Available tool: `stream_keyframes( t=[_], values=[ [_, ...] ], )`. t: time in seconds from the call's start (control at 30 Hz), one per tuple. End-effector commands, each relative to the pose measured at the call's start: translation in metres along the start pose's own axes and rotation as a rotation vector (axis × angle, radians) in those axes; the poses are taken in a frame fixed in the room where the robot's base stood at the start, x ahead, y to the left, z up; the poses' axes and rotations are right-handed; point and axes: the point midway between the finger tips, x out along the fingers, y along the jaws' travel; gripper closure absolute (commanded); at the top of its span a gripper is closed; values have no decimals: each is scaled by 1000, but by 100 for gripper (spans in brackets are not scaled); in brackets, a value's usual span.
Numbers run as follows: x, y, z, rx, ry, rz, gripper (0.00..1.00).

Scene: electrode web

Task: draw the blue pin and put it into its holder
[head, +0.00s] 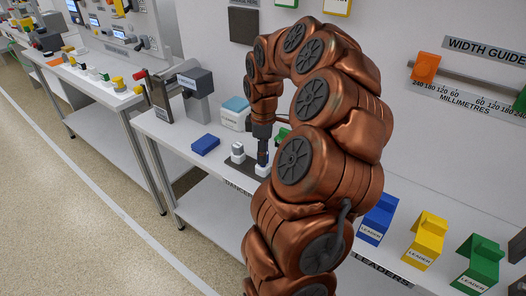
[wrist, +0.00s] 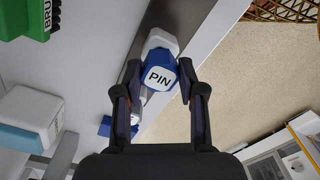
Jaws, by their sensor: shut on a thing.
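The blue pin (wrist: 160,78), with a white top face marked PIN, sits between the fingers of my gripper (wrist: 159,92) in the wrist view. The fingers are shut on it from both sides. A white block (wrist: 161,40) shows just beyond the pin; I cannot tell whether the pin is still seated in it. In the head view my gripper (head: 262,150) points down over a white block (head: 262,170) on a dark plate (head: 240,168). A second grey-white block (head: 237,152) stands to its left. I cannot tell which is the holder.
A blue box (head: 205,145) lies left of the plate on the bench. A white box with a teal lid (head: 236,113) stands behind. A grey machine (head: 194,90) is further left. Blue, yellow and green leader blocks (head: 426,238) stand at right. The bench's front edge is close.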

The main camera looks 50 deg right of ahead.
Motion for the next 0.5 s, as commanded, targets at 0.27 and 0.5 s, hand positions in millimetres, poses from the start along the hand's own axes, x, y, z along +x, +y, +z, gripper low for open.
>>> stream_keyframes(
  t=[0.27, 0.5],
  values=[
    [6, 0, 0, 0, 0, 0, 100],
    [11, 0, 0, 0, 0, 0, 100]
  ],
)
